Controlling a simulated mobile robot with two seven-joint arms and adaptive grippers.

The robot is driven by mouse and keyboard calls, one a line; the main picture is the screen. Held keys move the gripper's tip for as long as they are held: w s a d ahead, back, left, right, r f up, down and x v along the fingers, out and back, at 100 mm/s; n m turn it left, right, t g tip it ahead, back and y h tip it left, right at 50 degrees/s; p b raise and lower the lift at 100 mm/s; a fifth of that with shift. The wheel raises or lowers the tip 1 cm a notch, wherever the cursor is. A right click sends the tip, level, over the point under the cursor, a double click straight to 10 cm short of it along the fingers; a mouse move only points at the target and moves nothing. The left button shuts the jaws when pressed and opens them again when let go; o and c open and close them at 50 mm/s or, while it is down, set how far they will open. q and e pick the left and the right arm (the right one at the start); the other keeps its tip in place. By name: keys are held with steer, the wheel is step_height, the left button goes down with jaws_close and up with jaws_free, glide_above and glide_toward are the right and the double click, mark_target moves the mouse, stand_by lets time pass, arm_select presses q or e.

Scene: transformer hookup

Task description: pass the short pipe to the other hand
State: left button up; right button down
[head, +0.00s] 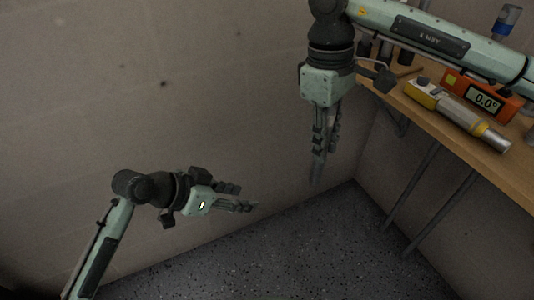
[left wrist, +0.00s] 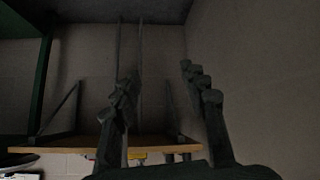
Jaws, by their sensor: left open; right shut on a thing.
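My right gripper (head: 326,148) hangs from the arm at the top, pointing down. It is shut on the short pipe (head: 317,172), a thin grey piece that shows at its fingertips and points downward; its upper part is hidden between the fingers. My left gripper (head: 244,198) is open and empty, lower and to the left of the pipe, with its fingers pointing right. Its spread fingers also show in the left wrist view (left wrist: 160,78), with nothing between them. The pipe cannot be made out in that view.
A wooden shelf (head: 460,138) at the right holds an orange meter (head: 482,97), a yellow and silver tool (head: 455,112) and a blue-capped bottle (head: 505,20). Grey struts (head: 412,185) stand below it. A wall (head: 150,80) lies behind the grippers; open space lies between them.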

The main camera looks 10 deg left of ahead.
mark_target(316, 162)
arm_select(q)
steer(key=s+d+r+m+h, duration=0.1)
steer(key=d+r+m+h, duration=0.2)
steer(key=r, duration=0.5)
steer(key=d+r+m+h, duration=0.2)
steer(key=d+r+m, duration=0.15)
steer(key=r, duration=0.45)
steer(key=shift+n+g, duration=0.35)
steer(key=shift+g, duration=0.05)
steer(key=x, duration=1.2)
steer(key=shift+s+d, duration=0.1)
steer(key=shift+c, duration=0.2)
jaws_close()
steer(key=shift+s, duration=0.1)
arm_select(e)
steer(key=shift+w, duration=0.1)
arm_select(q)
steer(key=shift+d, duration=0.1)
arm_select(e)
steer(key=c, duration=1.5)
jaws_free()
steer(key=shift+o, duration=0.9)
